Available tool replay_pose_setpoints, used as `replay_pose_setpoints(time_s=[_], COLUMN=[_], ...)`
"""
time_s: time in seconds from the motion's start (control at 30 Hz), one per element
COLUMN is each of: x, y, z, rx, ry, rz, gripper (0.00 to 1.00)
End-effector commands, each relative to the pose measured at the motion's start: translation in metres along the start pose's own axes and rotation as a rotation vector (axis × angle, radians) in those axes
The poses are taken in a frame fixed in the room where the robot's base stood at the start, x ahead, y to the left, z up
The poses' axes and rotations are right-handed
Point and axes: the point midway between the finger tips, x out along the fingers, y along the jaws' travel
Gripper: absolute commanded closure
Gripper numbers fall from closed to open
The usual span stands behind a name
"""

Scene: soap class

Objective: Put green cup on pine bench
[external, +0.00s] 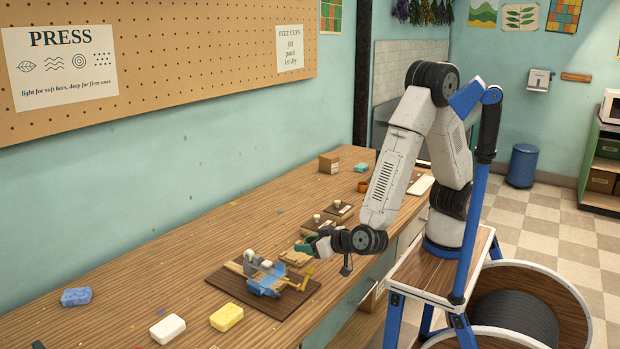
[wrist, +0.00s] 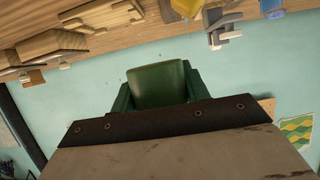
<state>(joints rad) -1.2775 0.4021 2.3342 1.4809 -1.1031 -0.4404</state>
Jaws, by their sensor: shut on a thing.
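My gripper (wrist: 160,90) is shut on the green cup (wrist: 160,83), which sits between its fingers in the wrist view. In the external view the green cup (external: 304,247) shows as a small dark green shape at the end of my arm, above the long wooden worktop. My gripper (external: 311,244) there partly hides it. A low, pale wooden piece (external: 296,258), which looks like the pine bench, stands just below the cup. Pale wooden pieces (wrist: 100,14) also show at the upper left of the wrist view; I cannot tell which is the bench.
A blue and grey press (external: 265,281) with a yellow lever stands on a dark board, left of my gripper. White soap (external: 168,329), yellow soap (external: 227,317) and a blue sponge-like block (external: 76,297) lie at the near left. Small boards stand behind my gripper. The worktop's left middle is clear.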

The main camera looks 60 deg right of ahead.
Motion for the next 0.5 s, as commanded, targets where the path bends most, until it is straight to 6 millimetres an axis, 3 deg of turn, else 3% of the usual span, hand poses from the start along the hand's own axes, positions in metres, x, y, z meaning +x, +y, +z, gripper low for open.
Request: replay_pose_setpoints(time_s=[0.07,0.23,0.5], x=[-0.010,-0.011,-0.012], y=[0.009,0.034,0.042], z=[0.005,0.005,0.003], rx=[0.020,0.068,0.081], ry=[0.000,0.000,0.000], rz=[0.050,0.162,0.192], gripper=[0.76,0.76,0.76])
